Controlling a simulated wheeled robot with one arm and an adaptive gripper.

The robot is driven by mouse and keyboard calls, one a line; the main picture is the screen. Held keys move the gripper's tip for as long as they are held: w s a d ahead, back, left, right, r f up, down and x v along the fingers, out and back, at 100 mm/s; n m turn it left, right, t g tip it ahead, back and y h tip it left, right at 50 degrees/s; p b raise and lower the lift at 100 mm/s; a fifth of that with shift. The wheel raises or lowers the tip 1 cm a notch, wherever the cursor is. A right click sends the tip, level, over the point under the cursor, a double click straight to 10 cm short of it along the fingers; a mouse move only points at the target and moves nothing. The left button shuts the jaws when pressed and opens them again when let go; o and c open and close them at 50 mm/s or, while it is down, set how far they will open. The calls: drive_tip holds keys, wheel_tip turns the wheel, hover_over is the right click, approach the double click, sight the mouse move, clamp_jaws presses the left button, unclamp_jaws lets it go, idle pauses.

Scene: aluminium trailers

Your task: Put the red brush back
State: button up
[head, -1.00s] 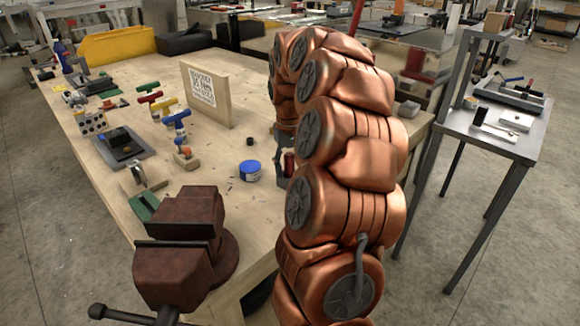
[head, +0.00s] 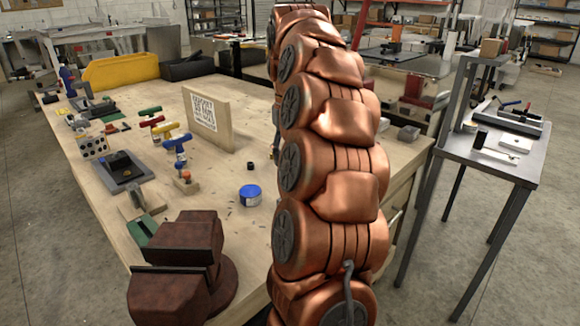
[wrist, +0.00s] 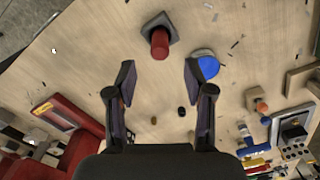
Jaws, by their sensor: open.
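A red upright cylinder on a dark grey square base (wrist: 160,42) stands on the wooden workbench in the wrist view. It may be the red brush, but no bristles show. My gripper (wrist: 160,82) is open above the bench, with nothing between its fingers. The red piece lies just beyond the fingertips, towards the top of the wrist view. In the head view my arm hides both the gripper and this red piece.
A blue-lidded jar (head: 250,194) stands on the bench (head: 215,215) and shows close to the right finger in the wrist view (wrist: 206,64). A rusty vise (head: 182,268) is at the front. A wooden sign (head: 208,118) stands behind. A grey side table (head: 470,152) is right.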

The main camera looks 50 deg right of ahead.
drive_tip(key=shift+r, duration=0.75)
drive_tip(key=shift+a, duration=0.1)
